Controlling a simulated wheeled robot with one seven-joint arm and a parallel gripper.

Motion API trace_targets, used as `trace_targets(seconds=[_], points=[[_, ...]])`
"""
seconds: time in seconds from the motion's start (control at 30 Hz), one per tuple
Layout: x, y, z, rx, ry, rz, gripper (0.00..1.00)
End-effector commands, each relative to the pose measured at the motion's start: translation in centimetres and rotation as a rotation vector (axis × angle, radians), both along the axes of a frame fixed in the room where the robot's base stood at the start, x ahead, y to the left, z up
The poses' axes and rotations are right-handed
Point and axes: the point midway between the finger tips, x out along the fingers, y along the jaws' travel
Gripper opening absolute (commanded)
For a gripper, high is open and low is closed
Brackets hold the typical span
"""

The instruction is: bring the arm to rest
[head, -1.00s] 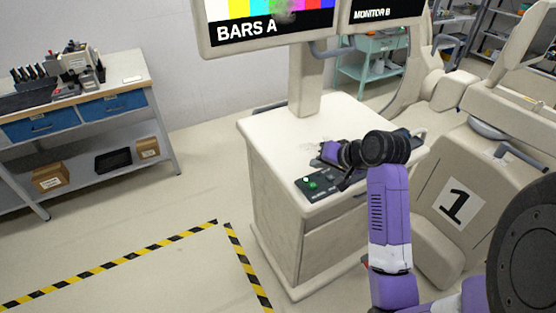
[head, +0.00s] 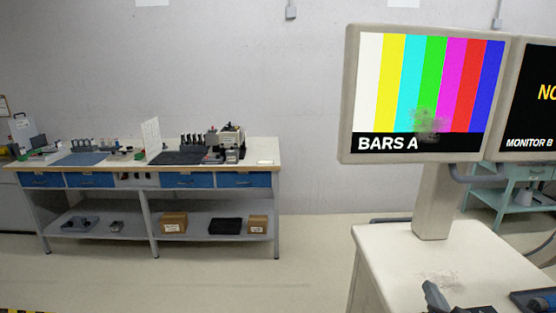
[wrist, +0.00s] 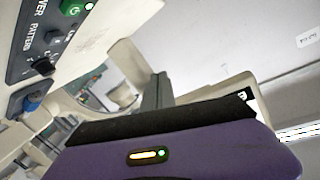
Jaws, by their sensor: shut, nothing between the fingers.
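My gripper (wrist: 158,92) shows in the wrist view as grey fingers beyond the dark edge of its purple housing. The fingers are together with nothing between them. The wrist view looks past the gripper at a dark control panel (wrist: 42,52) with a green button, a knob and white lettering. I cannot tell the exact gap between gripper and panel.
The pale cart (head: 400,250) carries a monitor (head: 430,95) with colour bars marked BARS A. A second monitor (head: 535,95) is cut off at the right. A workbench (head: 145,200) stands by the back wall. Open floor (head: 310,270) lies between bench and cart.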

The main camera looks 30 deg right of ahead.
Motion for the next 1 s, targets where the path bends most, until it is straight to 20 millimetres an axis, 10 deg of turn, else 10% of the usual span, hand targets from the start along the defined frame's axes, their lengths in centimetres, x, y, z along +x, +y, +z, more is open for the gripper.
trace_targets(seconds=[0.6, 1.0], points=[[-9.0, 25.4, -5.6, -0.302, 0.106, 0.407, 0.0], [-17.4, 33.0, -10.7, -0.305, 0.296, 0.798, 0.0]])
